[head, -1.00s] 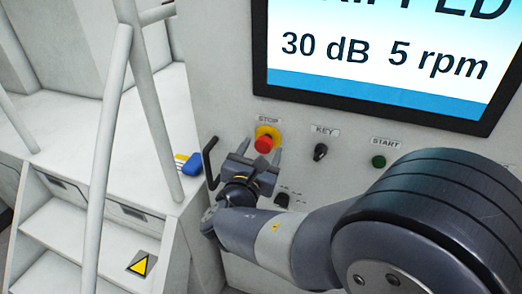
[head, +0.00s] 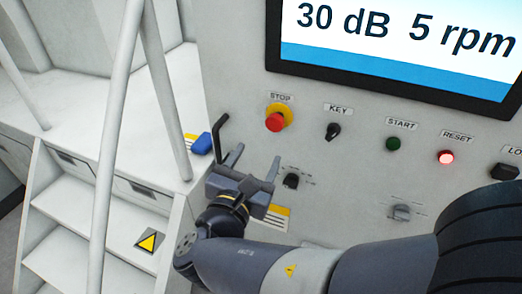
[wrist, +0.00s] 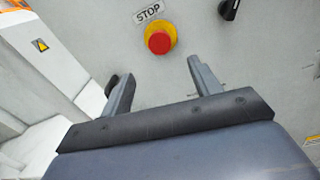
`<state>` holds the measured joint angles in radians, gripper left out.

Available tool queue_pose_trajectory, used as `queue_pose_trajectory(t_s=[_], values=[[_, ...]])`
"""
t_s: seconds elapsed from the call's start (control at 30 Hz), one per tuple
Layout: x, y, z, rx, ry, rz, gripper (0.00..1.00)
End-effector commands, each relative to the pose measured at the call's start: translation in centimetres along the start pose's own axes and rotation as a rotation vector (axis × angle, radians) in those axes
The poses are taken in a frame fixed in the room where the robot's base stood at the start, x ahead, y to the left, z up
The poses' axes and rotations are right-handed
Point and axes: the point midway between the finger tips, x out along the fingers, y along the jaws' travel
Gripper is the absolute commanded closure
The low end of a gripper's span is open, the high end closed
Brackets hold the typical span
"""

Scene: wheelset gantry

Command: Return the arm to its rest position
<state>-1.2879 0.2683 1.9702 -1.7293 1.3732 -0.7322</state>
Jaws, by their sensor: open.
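My gripper (head: 254,164) is open and empty in front of the grey control panel (head: 330,190), below the red STOP button (head: 275,122). In the wrist view, my gripper (wrist: 158,82) shows its two fingers spread apart, with the STOP button (wrist: 159,41) beyond and above the gap between them. No contact with the button shows. My arm (head: 300,268) reaches in from the lower right of the head view.
The panel carries a black key switch (head: 333,131), a green START button (head: 393,144), a lit RESET button (head: 446,157) and a screen (head: 400,45). Steps (head: 100,215) with a handrail (head: 118,130) stand at the left. A blue object (head: 202,144) lies on the ledge near my gripper.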

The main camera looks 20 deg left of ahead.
Motion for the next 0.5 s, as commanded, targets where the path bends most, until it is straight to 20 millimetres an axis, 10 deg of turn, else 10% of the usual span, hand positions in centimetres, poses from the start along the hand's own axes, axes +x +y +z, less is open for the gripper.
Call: queue_pose_trajectory(t_s=[0.5], values=[[3.6,-0.1,0.1,0.0,-0.001,-0.006,0.41]])
